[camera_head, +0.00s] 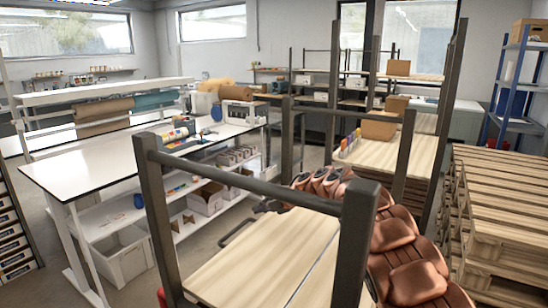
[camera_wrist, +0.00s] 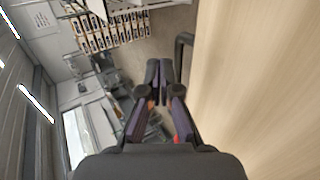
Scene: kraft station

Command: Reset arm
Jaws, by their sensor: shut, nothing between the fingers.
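My gripper (camera_wrist: 159,76) shows in the wrist view with its two dark fingers close together and nothing between them. In the head view my copper-brown arm rises at the lower right and bends behind the dark post of a cart. The dark end of my gripper (camera_head: 266,206) shows there just above the cart's pale wooden top, partly hidden by the cart's rail. In the wrist view a pale wooden surface (camera_wrist: 255,80) lies to the right of the fingers, apart from them.
The cart's dark frame (camera_head: 255,185) stands close around my arm. A white workbench (camera_head: 100,160) with rolls and bins is at the left. Stacked wooden pallets (camera_head: 500,200) stand close at the right. A second wooden-topped cart (camera_head: 390,155) with boxes is behind.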

